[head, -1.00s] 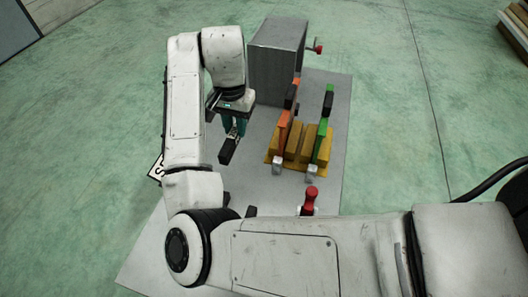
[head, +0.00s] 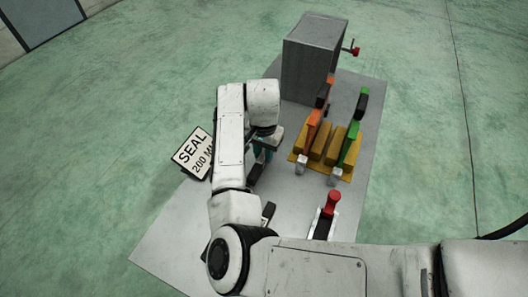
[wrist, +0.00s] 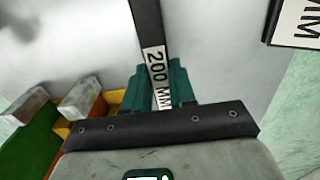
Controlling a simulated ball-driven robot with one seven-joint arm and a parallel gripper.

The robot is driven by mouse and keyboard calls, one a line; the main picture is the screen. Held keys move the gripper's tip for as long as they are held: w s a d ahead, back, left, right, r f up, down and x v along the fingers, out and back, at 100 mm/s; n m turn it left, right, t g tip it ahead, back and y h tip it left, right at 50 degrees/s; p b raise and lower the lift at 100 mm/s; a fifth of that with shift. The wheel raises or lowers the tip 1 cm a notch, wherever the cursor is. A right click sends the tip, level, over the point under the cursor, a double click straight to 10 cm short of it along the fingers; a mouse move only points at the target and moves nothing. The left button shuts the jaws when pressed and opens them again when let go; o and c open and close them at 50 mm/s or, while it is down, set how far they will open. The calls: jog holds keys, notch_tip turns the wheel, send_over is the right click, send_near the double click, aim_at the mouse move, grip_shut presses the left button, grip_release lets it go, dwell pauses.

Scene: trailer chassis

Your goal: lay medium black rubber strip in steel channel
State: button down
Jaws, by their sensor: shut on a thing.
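My gripper (wrist: 158,80) has teal fingers, shut on a black rubber strip (wrist: 147,22) with a white "200 MM" label. In the wrist view the strip runs from between the fingers up past the top edge, over a pale grey surface. In the head view my gripper (head: 262,155) is over the left part of the grey sheet, and my arm hides most of it and the strip. I cannot make out the steel channel for certain; my arm covers part of the sheet.
A "SEAL 200 MM" sign (head: 195,153) lies at the sheet's left edge. Orange (head: 316,125) and green (head: 353,140) clamps stand by yellow blocks (head: 321,146). A grey box (head: 312,58) is behind. A red-handled device (head: 331,203) is in front. The grey sheet (head: 175,225) is bare at front left.

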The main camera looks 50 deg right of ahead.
jog(key=shift+f, duration=0.4)
jog(key=shift+f, duration=0.1)
